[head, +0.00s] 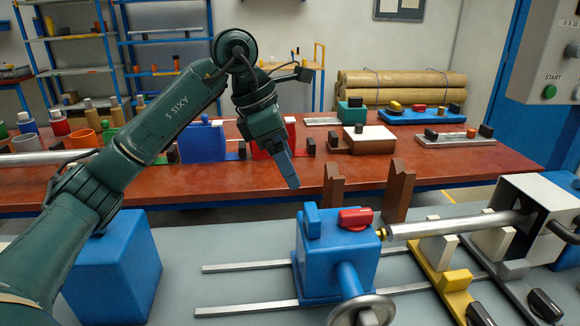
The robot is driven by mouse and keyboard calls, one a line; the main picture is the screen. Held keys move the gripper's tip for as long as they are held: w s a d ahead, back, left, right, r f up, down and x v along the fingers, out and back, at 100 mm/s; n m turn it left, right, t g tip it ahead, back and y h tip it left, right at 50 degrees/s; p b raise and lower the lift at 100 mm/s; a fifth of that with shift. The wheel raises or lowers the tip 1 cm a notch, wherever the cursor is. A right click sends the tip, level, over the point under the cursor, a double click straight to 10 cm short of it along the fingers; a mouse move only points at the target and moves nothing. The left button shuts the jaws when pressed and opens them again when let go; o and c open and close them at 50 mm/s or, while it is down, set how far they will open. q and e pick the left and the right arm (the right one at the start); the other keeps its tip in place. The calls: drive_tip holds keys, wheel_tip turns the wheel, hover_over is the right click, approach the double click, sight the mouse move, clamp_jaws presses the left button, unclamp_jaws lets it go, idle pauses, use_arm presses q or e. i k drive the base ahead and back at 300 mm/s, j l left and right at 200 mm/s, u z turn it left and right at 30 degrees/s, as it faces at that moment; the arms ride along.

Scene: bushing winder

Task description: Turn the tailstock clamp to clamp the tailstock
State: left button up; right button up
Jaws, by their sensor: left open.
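The blue tailstock (338,262) stands on two grey rails in the front middle. A red knob (356,218), which looks like the clamp, sits on its top right, and a blue upright block (312,221) stands on its top left. A handwheel (362,312) is on its near side, partly cut off by the frame. My left gripper (291,180) hangs above and to the left of the tailstock, pointing down, empty and apart from it. Its fingers overlap from this side. My right gripper is not in view.
A metal shaft (460,225) runs right from the tailstock to a white and black head. Two brown posts (399,191) stand just behind the tailstock. A blue block (113,268) is at front left. A red table (440,172) with parts lies behind.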

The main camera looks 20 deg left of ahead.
sight(356, 220)
drive_tip(key=k, duration=1)
